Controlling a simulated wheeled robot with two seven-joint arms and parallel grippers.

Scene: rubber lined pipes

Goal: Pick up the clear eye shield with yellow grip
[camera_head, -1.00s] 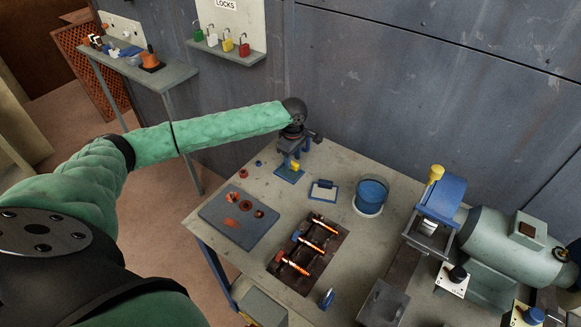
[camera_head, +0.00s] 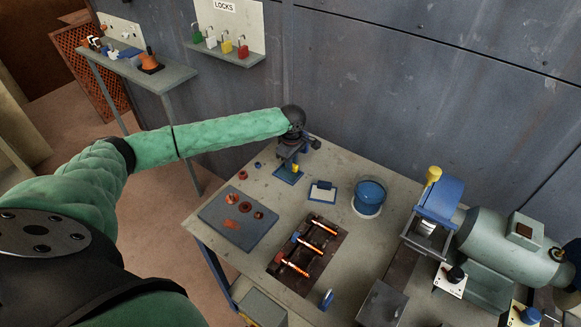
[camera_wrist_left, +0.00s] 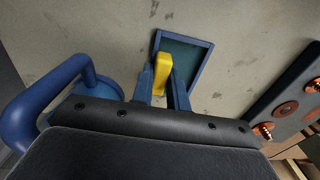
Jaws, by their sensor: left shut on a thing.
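The eye shield's yellow grip (camera_head: 296,168) stands up near the back left corner of the workbench. It also shows in the left wrist view (camera_wrist_left: 162,70). Beside and below it is a blue-framed square pane (camera_wrist_left: 196,68), dark teal inside; I cannot tell whether it is clear or how it joins the grip. My left gripper (camera_head: 290,163) is low over it, pointing down, its two blue fingers shut on the yellow grip. The fingers hide part of the grip and pane. Whether the shield is off the bench cannot be told. My right gripper is not in view.
A dark blue board (camera_head: 215,219) with copper-coloured parts is in front. A rack (camera_head: 285,268) with orange rods and a grinder (camera_head: 508,248) stand farther right. The wall is behind.

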